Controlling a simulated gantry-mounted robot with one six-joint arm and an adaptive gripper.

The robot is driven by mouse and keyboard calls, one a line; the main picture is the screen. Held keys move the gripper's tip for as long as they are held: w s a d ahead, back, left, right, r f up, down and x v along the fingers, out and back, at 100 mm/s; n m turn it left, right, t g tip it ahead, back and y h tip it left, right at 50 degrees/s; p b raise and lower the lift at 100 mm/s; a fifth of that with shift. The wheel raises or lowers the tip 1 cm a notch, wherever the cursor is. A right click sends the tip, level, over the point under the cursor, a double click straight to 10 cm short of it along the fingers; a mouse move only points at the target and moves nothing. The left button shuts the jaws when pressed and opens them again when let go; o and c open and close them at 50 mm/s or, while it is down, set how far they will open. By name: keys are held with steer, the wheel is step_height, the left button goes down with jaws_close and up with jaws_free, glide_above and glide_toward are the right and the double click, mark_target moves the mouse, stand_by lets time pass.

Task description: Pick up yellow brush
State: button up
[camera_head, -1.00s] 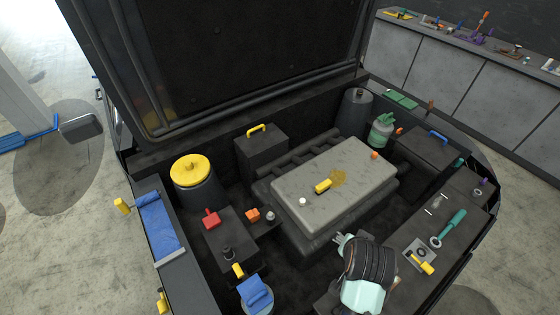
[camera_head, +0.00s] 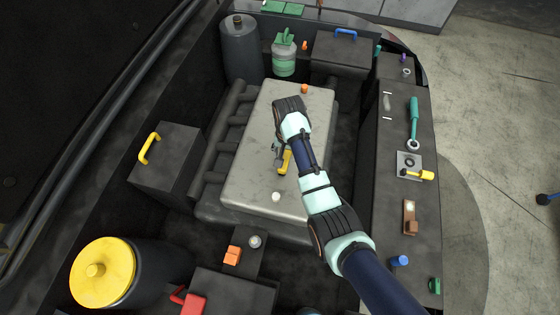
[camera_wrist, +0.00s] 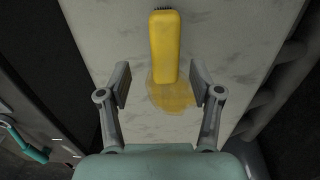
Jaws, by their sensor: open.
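The yellow brush (camera_head: 285,161) lies on top of the pale grey engine block (camera_head: 245,178), partly hidden by my arm in the head view. In the wrist view the brush (camera_wrist: 165,47) points away from me, with dark bristles at its far end. A yellow-brown stain (camera_wrist: 175,98) lies at its near end. My gripper (camera_wrist: 160,84) is open and empty. Its fingers stand apart on the left and right of the brush's near end; I cannot tell the height above the block. In the head view my gripper (camera_head: 278,147) is over the block, beside the brush.
A white cap (camera_head: 276,197) and an orange cap (camera_head: 304,88) stand on the block. A black box with a yellow handle (camera_head: 149,148) is to the left. A right-hand ledge (camera_head: 385,160) carries a teal ratchet (camera_head: 413,120) and other small parts.

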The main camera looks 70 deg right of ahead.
steer(key=f, duration=0.1)
steer(key=f+b, duration=0.1)
steer(key=f, duration=0.2)
steer(key=shift+w+a+f, duration=0.2)
steer(key=shift+a+f, duration=0.1)
steer(key=shift+a, duration=0.05)
steer(key=shift+f+b, duration=0.3)
steer(key=shift+f, duration=0.15)
steer(key=shift+c, duration=0.2)
steer(key=shift+w+r, duration=0.1)
jaws_close()
steer(key=shift+r, duration=0.1)
step_height(320, 180, up, 20)
steer(key=p, duration=0.9)
